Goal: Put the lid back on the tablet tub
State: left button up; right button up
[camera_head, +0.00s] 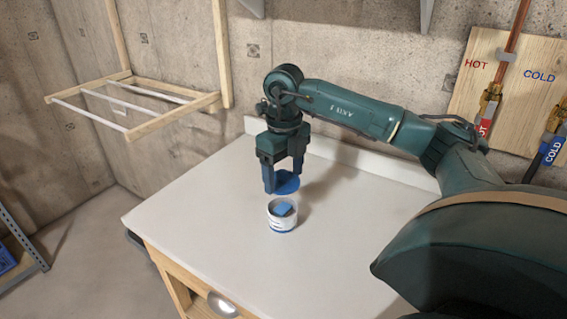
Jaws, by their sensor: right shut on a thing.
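The tablet tub (282,223) stands upright on the white worktop. It is a small white tub with a blue band low on its side, and a blue tablet (284,210) shows in its open top. My right gripper (283,185) points down above the tub, shut on the round blue lid (287,182). The exact height gap is hard to tell. My left gripper is not in view.
The worktop (210,210) is clear around the tub, with a low back ledge (340,157) behind. A wooden drying rack (130,105) hangs on the left wall. Hot and cold pipes with valves (487,110) are on a board at the right. A shelf stands at lower left.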

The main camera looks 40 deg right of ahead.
aim_at(284, 209)
jog(key=shift+s+f+b, duration=0.15)
jog(key=shift+f+b, duration=0.6)
jog(key=shift+f, duration=0.05)
notch_tip(284, 209, down, 3)
jog(key=b, duration=0.2)
jog(key=shift+f+b, duration=0.15)
jog(key=shift+b, duration=0.15)
jog(key=shift+f+b, duration=0.45)
jog(key=shift+f, duration=0.25)
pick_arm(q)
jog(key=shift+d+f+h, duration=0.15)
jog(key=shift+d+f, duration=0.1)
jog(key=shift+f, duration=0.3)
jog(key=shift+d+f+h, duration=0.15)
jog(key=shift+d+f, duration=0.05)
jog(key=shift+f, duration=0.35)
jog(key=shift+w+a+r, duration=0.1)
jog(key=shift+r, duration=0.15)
pick_arm(e)
jog(key=shift+f, duration=0.15)
jog(key=o, duration=1.2)
jog(key=shift+c, duration=0.2)
